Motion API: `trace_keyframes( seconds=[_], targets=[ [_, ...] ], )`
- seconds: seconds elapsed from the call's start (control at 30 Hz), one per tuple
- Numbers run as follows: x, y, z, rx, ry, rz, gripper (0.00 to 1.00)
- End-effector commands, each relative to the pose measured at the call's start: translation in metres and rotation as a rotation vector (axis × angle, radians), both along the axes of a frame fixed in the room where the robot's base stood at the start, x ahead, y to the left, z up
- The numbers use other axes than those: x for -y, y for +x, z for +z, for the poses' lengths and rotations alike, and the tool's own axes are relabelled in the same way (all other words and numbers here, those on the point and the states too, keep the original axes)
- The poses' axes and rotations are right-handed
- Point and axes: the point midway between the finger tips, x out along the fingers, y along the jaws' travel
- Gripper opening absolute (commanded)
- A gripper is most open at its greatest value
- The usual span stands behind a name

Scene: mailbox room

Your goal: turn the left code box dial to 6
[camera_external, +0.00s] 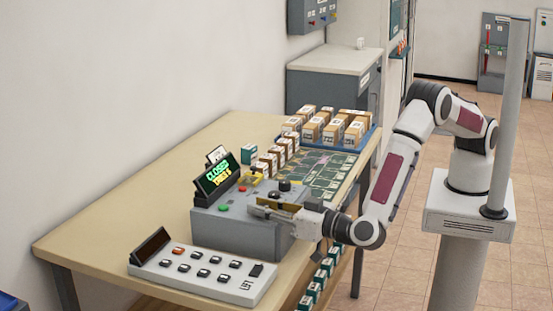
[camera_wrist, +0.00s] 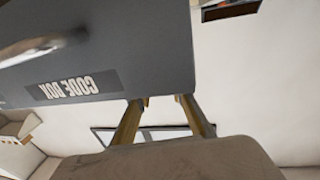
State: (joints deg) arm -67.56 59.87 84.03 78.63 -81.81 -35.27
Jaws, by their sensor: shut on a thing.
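The grey code box (camera_external: 240,232) sits on the table with a tilted display (camera_external: 216,177) on top. The display reads CLOSED in green, with a smaller yellow line that I cannot read surely. Dark knobs (camera_external: 284,186) stand on the box top. My gripper (camera_external: 268,208) reaches in low from the right and is shut on the left dial, which its fingers mostly hide. The dial's number cannot be read. In the wrist view, the code box (camera_wrist: 130,60) shows its upside-down label; my gripper's fingers (camera_wrist: 162,101) stand apart at its edge, their tips hidden.
A keypad console (camera_external: 205,275) lies in front of the code box. Several cartons (camera_external: 325,128) stand on a blue tray behind, with more boxes in a row near a green patterned mat (camera_external: 325,172). The table's left side (camera_external: 130,205) is clear.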

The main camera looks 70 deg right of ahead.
Motion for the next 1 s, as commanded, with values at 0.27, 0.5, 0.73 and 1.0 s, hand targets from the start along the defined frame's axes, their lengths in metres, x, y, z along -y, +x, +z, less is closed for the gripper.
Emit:
trace_keyframes(
  seconds=[0.27,0.5,0.73,1.0],
  targets=[
    [0.0007,0.0,0.0006,0.0,-0.001,0.078,0.0],
    [0.0015,0.0003,0.0002,-0.001,-0.002,0.182,0.0],
    [0.0014,0.0007,0.0003,0.0,-0.002,0.293,0.0],
    [0.0012,0.0006,0.0002,-0.001,-0.001,0.421,0.0]
  ],
)
